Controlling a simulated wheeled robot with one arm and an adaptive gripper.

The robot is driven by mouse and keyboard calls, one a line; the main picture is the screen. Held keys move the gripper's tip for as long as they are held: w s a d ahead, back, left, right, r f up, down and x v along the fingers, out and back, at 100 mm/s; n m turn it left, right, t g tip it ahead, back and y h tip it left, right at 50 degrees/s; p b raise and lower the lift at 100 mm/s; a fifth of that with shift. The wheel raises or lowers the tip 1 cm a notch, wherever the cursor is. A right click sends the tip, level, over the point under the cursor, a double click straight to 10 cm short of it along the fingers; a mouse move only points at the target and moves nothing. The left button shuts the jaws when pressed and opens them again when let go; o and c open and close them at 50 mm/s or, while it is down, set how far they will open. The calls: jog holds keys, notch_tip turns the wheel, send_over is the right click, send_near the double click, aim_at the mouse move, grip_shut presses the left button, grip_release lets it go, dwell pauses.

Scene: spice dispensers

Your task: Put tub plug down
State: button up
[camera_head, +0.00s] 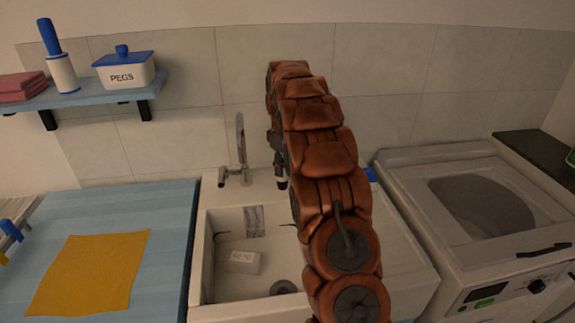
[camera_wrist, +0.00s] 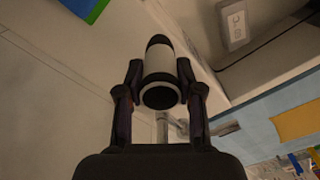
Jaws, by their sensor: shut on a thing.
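My gripper (camera_head: 277,145) is partly hidden behind my arm in the head view, in front of the tiled wall and just right of the tap. In the wrist view my gripper (camera_wrist: 160,75) is shut on a short cylinder with a dark end and a white band, which I take to be the tub plug (camera_wrist: 158,62). One finger is on each side of it. In the head view a small dark end (camera_head: 282,183) shows below the gripper, above the back of the sink. The white sink (camera_head: 203,285) is below, and a dark round drain (camera_head: 284,287) shows in its floor.
A metal tap (camera_head: 241,150) stands at the sink's back edge. A yellow cloth (camera_head: 90,272) lies on the blue counter (camera_head: 165,235) at left. A washing machine (camera_head: 470,210) stands at right.

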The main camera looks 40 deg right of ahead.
jog(key=shift+w+d+f+p, duration=0.8)
jog(key=shift+d+f+p, duration=0.1)
jog(key=shift+d+p, duration=0.15)
jog(key=shift+w+d+f+p, duration=0.75)
jog(key=shift+d+f+p, duration=0.15)
jog(key=shift+d, duration=0.1)
jog(key=shift+f, duration=0.25)
jog(key=shift+w, duration=0.1)
jog(key=shift+f, duration=0.2)
jog(key=o, duration=1.1)
jog(key=shift+c, duration=0.2)
jog(key=shift+r, duration=0.1)
notch_tip(320, 180, up, 12)
jog(key=b, duration=0.1)
